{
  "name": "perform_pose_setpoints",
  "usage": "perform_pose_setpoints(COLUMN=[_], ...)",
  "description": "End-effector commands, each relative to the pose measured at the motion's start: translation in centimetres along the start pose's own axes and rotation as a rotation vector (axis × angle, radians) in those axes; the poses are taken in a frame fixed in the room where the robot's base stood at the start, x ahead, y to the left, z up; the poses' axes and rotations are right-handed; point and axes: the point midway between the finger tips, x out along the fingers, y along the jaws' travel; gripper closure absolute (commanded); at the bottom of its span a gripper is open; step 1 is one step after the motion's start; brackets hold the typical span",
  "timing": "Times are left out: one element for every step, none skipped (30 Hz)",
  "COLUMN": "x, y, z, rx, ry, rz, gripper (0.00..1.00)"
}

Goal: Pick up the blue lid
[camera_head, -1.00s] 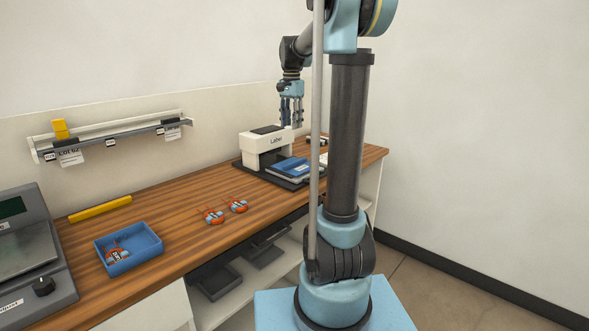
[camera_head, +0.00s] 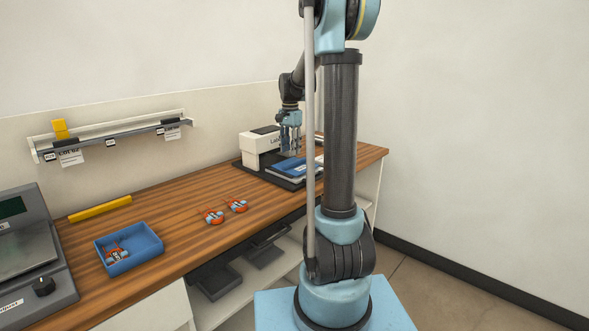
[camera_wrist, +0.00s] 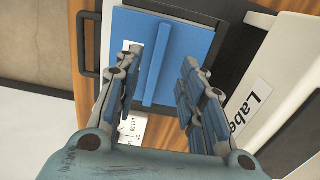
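The blue lid (camera_head: 293,166) is a flat blue panel with a raised bar handle, lying on a dark tray (camera_head: 284,182) beside the label machine. In the wrist view the blue lid (camera_wrist: 185,38) fills the upper middle, and its handle (camera_wrist: 158,65) runs lengthwise between my fingers. My gripper (camera_head: 289,151) is above the lid, pointing down. In the wrist view my gripper (camera_wrist: 157,77) is open, with its fingers on either side of the handle and nothing held. Whether the fingertips touch the lid cannot be told. A printed white label (camera_wrist: 133,115) shows under the near edge.
The white label machine (camera_head: 258,146) stands right behind the lid, close to my fingers. A blue bin (camera_head: 150,240) holds an orange-and-grey part. A scale (camera_head: 25,260) is at left. The table's centre is mostly clear.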

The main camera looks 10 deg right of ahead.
Motion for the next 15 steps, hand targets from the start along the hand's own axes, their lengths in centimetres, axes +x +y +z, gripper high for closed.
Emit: perform_pose_setpoints(x=[0.4,0.5,0.7,0.8,0.9,1.1,1.3,1.6,2.1,2.5,2.9,3.5,3.9,4.2,4.7], y=[0.0,0.0,0.0,0.0,0.0,0.0,0.0,0.0,0.0,0.1,0.1,0.1,0.1,0.1,0.1], z=[0.0,0.0,0.0,0.0,0.0,0.0,0.0,0.0,0.0,0.1,0.1,0.1,0.1,0.1,0.1], rx=[0.000,0.000,0.000,0.000,0.000,0.000,0.000,0.000,0.000,0.000,0.000,0.000,0.000,0.000,0.000], ry=[0.000,0.000,0.000,0.000,0.000,0.000,0.000,0.000,0.000,0.000,0.000,0.000,0.000,0.000,0.000], rz=[0.000,0.000,0.000,0.000,0.000,0.000,0.000,0.000,0.000,0.000,0.000,0.000,0.000,0.000,0.000], gripper=[0.63,0.63,0.63,0.63,0.63,0.63,0.63,0.63,0.63,0.63,0.63,0.63,0.63,0.63,0.63])
